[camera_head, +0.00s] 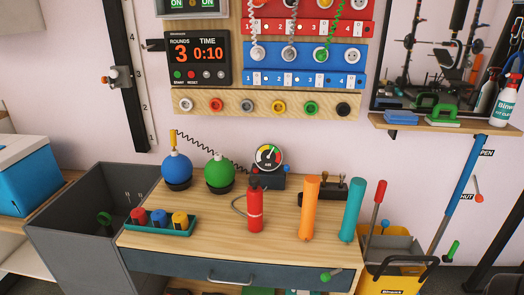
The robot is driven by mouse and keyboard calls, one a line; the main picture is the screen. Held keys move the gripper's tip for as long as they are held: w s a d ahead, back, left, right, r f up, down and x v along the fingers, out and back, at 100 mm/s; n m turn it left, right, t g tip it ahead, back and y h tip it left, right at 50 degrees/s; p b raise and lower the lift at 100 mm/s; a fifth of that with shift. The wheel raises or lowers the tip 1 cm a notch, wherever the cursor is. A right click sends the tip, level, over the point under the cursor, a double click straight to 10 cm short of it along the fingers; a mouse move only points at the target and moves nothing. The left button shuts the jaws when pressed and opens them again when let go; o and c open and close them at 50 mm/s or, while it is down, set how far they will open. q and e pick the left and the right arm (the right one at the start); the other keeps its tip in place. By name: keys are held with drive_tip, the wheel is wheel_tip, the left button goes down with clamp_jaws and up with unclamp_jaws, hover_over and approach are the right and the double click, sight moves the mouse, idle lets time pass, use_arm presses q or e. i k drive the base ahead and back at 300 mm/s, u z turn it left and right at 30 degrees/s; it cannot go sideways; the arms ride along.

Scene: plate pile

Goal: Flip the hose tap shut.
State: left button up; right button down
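On the wall at the right, a small lever with a pale stem and a red end (479,197) hangs downward, its red end at the bottom. A label reading "PEN" (486,153) is above it and one reading "UT" (467,197) is at its left; a slanted blue pole (462,185) partly covers both. This lever looks like the hose tap, but its body and hose are too small to make out. Neither of my grippers is in view.
A wooden table (200,243) holds pump balls, a red bottle (255,208), an orange roller (309,208) and a teal roller (351,210). A shelf (440,127) is above. A green-ended lever (453,248) is lower right.

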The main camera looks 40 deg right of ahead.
sight(287, 167)
drive_tip(key=z, duration=0.45)
drive_tip(key=i, duration=0.9)
drive_tip(key=z, duration=0.6)
